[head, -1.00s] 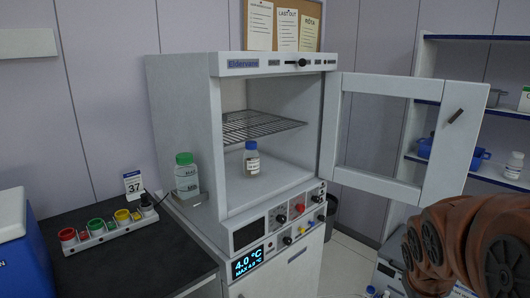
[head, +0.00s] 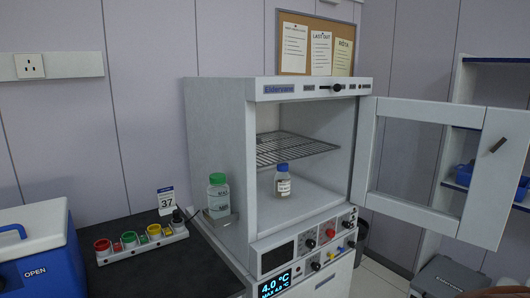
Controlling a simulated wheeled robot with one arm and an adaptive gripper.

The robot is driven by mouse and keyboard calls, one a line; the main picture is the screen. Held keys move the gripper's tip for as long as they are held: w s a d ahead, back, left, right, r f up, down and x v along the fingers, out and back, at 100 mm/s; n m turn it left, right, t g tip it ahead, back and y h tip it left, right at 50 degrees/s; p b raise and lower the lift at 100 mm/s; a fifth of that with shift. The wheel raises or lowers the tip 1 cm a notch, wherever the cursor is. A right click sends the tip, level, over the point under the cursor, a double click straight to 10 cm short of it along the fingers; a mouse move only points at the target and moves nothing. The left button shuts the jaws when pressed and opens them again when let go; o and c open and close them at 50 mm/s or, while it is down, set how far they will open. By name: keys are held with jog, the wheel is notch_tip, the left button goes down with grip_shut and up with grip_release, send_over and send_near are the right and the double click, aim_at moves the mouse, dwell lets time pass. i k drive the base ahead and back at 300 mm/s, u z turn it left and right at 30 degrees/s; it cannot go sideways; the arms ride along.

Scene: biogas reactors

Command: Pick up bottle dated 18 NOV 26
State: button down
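A small bottle with a blue cap and a pale label (head: 283,181) stands upright on the floor of the open cabinet (head: 225,150), below the wire rack. Its label is too small to read, so I cannot tell its date. A larger clear bottle with a green cap (head: 218,196) stands outside, on a ledge at the cabinet's left side; its label cannot be read clearly. My gripper is not in view; only a sliver of my arm shows at the bottom right corner.
The cabinet door (head: 439,160) stands open to the right. The wire rack (head: 290,148) spans the cabinet above the bottle. A strip of coloured pots (head: 142,246) and a blue cool box (head: 38,255) are on the dark bench (head: 180,275). Shelves (head: 490,120) stand at right.

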aim_at(283, 178)
jog(key=z, duration=0.9)
jog(key=i, duration=2)
jog(key=u, duration=3.5)
